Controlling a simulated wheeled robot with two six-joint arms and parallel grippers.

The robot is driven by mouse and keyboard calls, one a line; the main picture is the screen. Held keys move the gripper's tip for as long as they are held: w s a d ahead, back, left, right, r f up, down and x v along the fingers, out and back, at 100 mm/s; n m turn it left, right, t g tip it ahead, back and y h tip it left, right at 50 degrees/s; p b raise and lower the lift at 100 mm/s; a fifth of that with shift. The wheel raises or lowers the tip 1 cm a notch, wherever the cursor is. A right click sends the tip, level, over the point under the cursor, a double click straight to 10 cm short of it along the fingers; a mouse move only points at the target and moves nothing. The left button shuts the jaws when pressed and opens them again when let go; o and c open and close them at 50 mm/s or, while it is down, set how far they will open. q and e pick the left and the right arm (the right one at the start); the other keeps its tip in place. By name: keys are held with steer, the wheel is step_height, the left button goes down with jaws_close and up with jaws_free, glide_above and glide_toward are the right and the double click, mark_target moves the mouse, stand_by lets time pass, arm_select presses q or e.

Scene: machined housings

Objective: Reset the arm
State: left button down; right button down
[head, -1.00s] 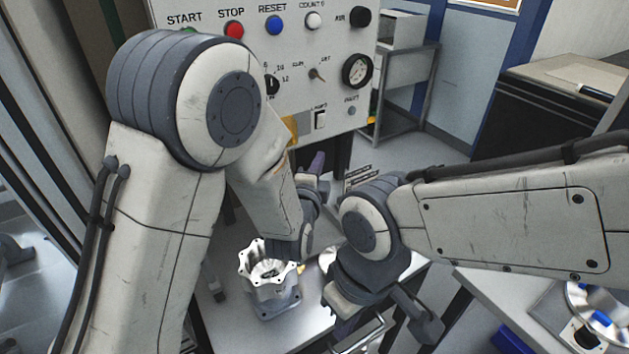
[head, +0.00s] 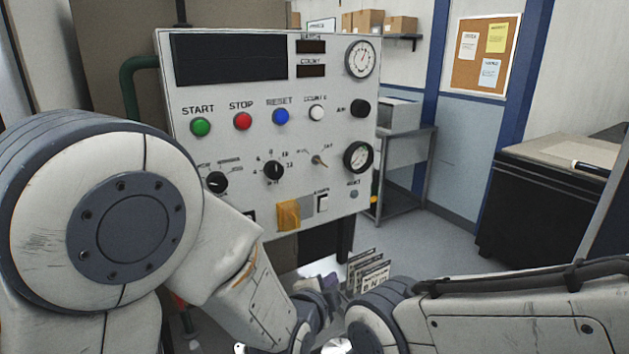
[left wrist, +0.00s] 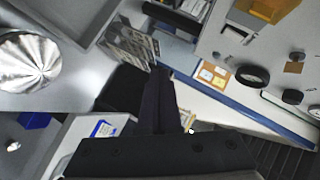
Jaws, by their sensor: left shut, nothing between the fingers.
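My left arm comes in from the left in the head view and bends down toward the lower middle. Its gripper (head: 325,282) is small and partly hidden there, in front of the control panel (head: 358,215). In the left wrist view the left gripper (left wrist: 158,85) shows its dark fingers closed together with nothing between them. My right arm comes in from the right, low in the head view. Its gripper is below the picture edge.
Printed cards (head: 368,272) stand behind the wrists; they also show in the left wrist view (left wrist: 130,45). A shiny metal part (left wrist: 28,62) and a blue bin (left wrist: 35,120) show at left there. A dark cabinet (head: 530,205) stands at right; floor between is clear.

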arm_select(q)
steer(key=s+a+n+g+y, duration=0.1)
steer(key=s+a+n+g, duration=0.1)
steer(key=s, duration=0.7)
steer(key=s+a+f+n+g+y, duration=0.1)
steer(key=s+a+n+g, duration=0.2)
steer(key=s+g, duration=0.3)
steer(key=s+a+n+g+y, duration=0.1)
steer(key=s+a+n+g, duration=0.2)
steer(key=s, duration=0.8)
steer(key=shift+s+f+n+g+y, duration=0.3)
steer(key=shift+f+n+g+y, duration=0.1)
steer(key=shift+n+g, duration=0.45)
